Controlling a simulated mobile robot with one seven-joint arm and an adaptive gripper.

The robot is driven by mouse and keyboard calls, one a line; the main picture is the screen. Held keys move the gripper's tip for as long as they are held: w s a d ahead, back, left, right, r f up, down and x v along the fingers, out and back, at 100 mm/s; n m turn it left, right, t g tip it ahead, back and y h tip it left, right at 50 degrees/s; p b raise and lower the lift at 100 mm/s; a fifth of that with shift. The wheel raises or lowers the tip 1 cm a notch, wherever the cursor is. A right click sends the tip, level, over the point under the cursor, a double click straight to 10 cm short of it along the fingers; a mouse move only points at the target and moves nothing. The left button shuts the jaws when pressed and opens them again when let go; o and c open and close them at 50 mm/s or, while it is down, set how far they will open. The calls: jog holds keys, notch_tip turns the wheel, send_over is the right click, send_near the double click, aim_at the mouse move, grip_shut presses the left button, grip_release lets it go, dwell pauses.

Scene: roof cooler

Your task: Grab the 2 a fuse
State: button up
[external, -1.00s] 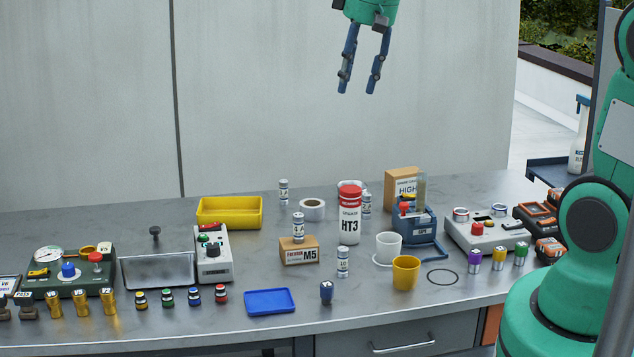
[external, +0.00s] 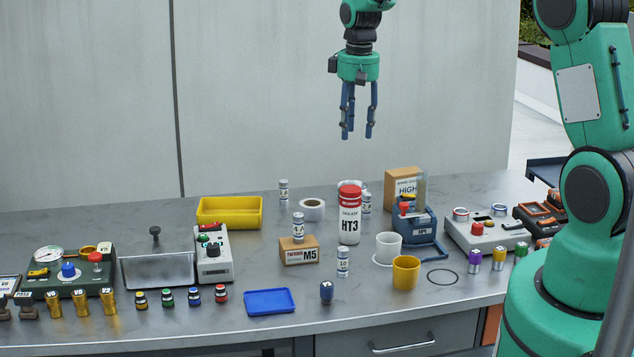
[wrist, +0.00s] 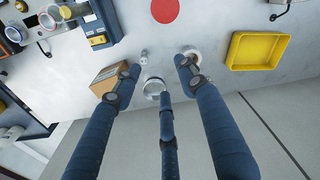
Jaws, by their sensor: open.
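Several small white labelled cylinders that look like fuses stand about the bench. One (external: 283,190) is at the back, one (external: 298,226) is on the M5 box, one (external: 366,203) is right of the HT3 canister, and one (external: 343,262) in front seems marked 10. The other ratings are too small to read, so I cannot tell which is 2 A. The wrist view shows one small cylinder (wrist: 144,57) by the fingers. My gripper (external: 357,136) is open and empty, high above the bench's back; its fingers (wrist: 160,76) point down.
The tall HT3 canister (external: 349,222), the HIGH box (external: 402,188) and the blue UPS unit (external: 415,231) crowd the middle right. A tape roll (external: 312,210) and yellow tray (external: 230,211) lie left. The wall (external: 260,90) is close behind.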

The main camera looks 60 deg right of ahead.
jog(key=p, duration=0.1)
send_over(369, 194)
notch_tip(369, 194, down, 9)
jog(key=shift+g, duration=0.3)
jog(key=shift+f, duration=0.1)
jog(key=shift+f, duration=4.2)
jog(key=shift+a+f, duration=0.1)
jog(key=shift+f, duration=2.55)
jog(key=shift+c, duration=0.5)
grip_shut()
